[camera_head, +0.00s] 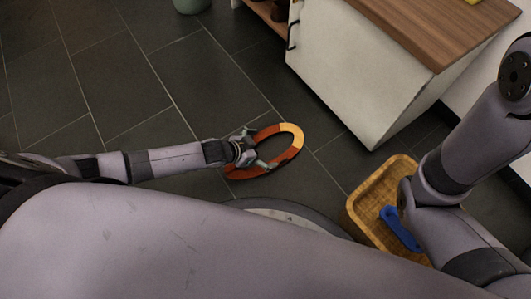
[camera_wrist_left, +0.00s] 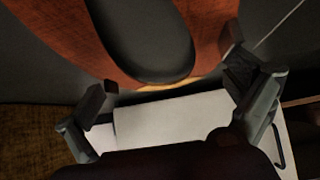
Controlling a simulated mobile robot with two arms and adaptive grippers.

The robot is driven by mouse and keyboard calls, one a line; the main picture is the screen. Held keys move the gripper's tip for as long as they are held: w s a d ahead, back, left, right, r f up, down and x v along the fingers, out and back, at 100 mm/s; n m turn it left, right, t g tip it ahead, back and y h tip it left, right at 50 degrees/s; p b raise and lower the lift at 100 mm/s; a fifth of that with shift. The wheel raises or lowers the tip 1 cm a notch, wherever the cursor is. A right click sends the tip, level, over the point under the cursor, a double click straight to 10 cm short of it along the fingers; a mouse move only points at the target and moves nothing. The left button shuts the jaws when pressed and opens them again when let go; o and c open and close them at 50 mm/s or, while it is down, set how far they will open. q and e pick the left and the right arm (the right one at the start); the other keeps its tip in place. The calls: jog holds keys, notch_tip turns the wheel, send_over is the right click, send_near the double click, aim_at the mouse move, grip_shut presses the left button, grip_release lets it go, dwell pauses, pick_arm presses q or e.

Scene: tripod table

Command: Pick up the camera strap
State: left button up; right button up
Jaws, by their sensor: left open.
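The camera strap appears to be the closed oval loop (camera_head: 289,156), orange-red with a pale yellow part, low over the dark floor. In the left wrist view its orange band (camera_wrist_left: 60,38) fills the upper part, around a dark opening. My left gripper (camera_head: 257,148) is over the left part of the loop, its fingers spread. In the wrist view the left gripper's fingers (camera_wrist_left: 170,78) stand apart, with the loop's near end between or just beyond them. I cannot tell whether they touch it. My right arm enters from the right; its gripper does not show.
A wooden tray (camera_head: 355,205) with a blue object (camera_head: 398,229) inside stands at lower right, beside my right arm. A white cabinet (camera_head: 340,70) with a wooden top (camera_head: 440,28) stands at upper right. The tiled floor (camera_head: 110,75) at left is clear.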

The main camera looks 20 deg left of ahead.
pick_arm(q)
jog(key=shift+x, duration=0.75)
jog(key=c, duration=0.8)
